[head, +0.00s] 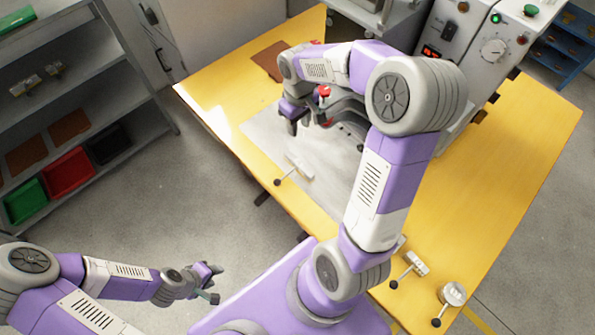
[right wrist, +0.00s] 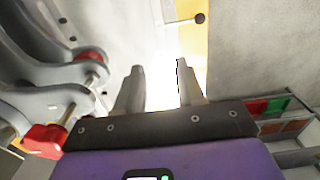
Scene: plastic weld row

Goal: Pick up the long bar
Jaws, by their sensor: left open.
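I cannot make out a long bar for certain in either view. My right gripper (head: 296,118) is over the grey plate on the yellow table, beside a dark fixture with a red knob (head: 324,91). In the right wrist view its two fingers (right wrist: 160,90) stand apart with nothing visible between them, against bright glare. The red-knobbed fixture (right wrist: 88,55) is left of the fingers there. My left gripper (head: 213,282) is open and empty over the floor, away from the table. My right arm hides part of the table and fixture.
A white clamp piece with a dark knob (head: 296,168) lies near the table's (head: 510,190) front edge. Two similar pieces (head: 412,265) (head: 452,294) are at the front right. A machine (head: 460,35) stands behind. Shelves (head: 95,105) with red and green bins are at left.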

